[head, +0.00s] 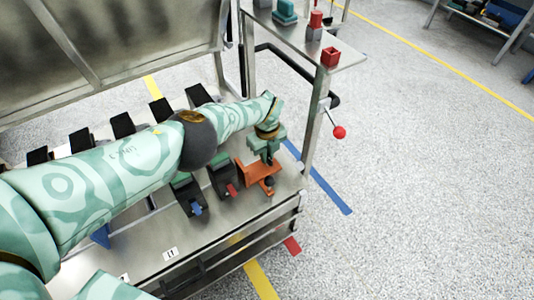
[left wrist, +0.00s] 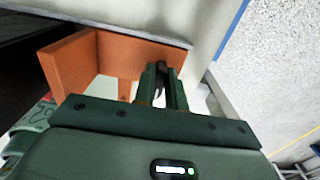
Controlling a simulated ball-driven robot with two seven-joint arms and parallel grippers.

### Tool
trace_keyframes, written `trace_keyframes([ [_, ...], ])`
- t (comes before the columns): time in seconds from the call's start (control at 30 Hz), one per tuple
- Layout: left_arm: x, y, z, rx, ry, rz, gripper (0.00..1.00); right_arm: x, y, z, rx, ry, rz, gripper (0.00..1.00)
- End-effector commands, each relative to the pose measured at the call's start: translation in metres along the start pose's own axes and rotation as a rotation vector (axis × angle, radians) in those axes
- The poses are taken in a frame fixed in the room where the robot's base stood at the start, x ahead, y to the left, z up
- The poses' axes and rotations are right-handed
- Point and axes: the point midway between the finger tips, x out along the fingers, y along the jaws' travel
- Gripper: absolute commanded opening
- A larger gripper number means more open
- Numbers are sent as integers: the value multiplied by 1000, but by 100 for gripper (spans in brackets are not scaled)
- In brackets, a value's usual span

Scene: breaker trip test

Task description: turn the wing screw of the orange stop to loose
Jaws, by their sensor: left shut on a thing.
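The orange stop (head: 252,172) sits near the right end of the metal bench, and its orange walls (left wrist: 75,65) fill the upper left of the left wrist view. My left gripper (head: 268,158) reaches down to the stop from above. In the left wrist view its two fingers (left wrist: 161,90) are close together on a small dark part (left wrist: 160,68), which appears to be the wing screw, beside the orange wall. The fingers hide most of it, and its turned position cannot be told. My right gripper is not in view.
Left of the stop stand dark breakers, one with a red lever (head: 231,190) and one with a blue lever (head: 197,208). A post with a red ball-ended lever (head: 339,132) rises behind right. A shelf holds a red box (head: 331,57). Open floor lies to the right.

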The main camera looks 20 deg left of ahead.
Motion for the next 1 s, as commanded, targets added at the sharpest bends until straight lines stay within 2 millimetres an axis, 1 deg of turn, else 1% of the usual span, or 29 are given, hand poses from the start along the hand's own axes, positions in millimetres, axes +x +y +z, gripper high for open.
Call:
trace_keyframes([
  [0.27,-1,0,2,-2,-4,-2,0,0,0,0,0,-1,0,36],
  [0.3,-1,0,2,-2,-4,-2,24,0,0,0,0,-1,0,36],
  [0.33,-1,0,2,-2,-3,-2,32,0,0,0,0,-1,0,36],
  [0.37,-1,0,2,-2,-3,-2,35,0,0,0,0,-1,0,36],
  [0.57,0,0,1,-1,-1,-1,35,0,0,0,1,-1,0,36],
  [0.67,-4,0,1,-1,-1,-1,35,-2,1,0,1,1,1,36],
  [0.77,-16,0,1,-1,-3,-3,35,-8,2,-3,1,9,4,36],
  [0.83,-32,-1,1,-1,-4,-5,35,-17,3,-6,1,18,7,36],
  [0.97,-70,-1,1,-2,-6,-8,35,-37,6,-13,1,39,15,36],
  [1.0,-82,-1,1,-1,-6,-9,35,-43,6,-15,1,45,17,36],
])
